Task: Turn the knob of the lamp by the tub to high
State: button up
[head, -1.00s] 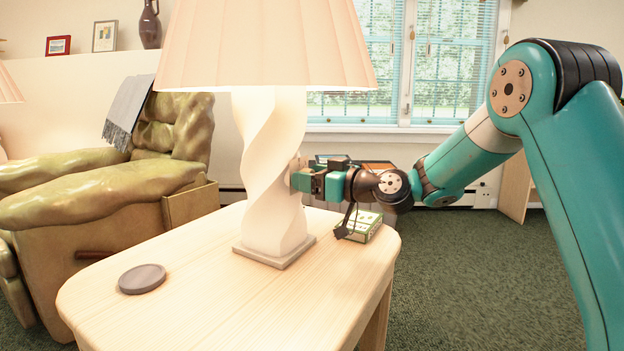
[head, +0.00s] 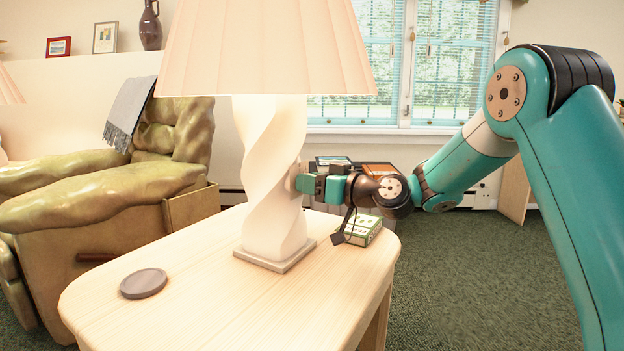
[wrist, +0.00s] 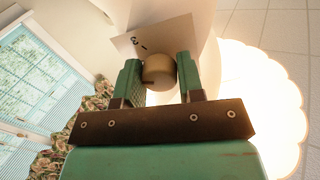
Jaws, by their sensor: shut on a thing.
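The lamp (head: 272,195) stands on the wooden side table with a twisted white body, a square base and a pleated shade that looks lit. My gripper (head: 303,183) is at the right side of the lamp's body. In the wrist view my gripper (wrist: 160,70) is shut on the round tan knob (wrist: 159,76), one finger on each side. Behind the knob is a pale plate (wrist: 150,42) with a "3" and a short dash; other markings are hidden or too small to read. A dark mark shows on the knob's face. The knob is hidden in the head view.
The side table (head: 215,305) holds a grey-brown disc (head: 143,283) at front left and a small green-and-white box (head: 360,230) just below my wrist. A green armchair (head: 100,185) is at left. The window (head: 400,65) is behind. Carpet at right is clear.

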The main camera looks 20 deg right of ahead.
jog(key=m+p, duration=0.4)
jog(key=m, duration=0.1)
jog(key=shift+r+g, duration=0.15)
jog(key=shift+g, duration=0.15)
jog(key=shift+m+p, duration=1.1)
jog(key=shift+m, duration=0.3)
jog(key=o, duration=0.9)
jog(key=b+v, duration=0.3)
jog(key=v, duration=1.4)
jog(key=shift+s+d, duration=0.15)
jog(key=shift+s, duration=0.05)
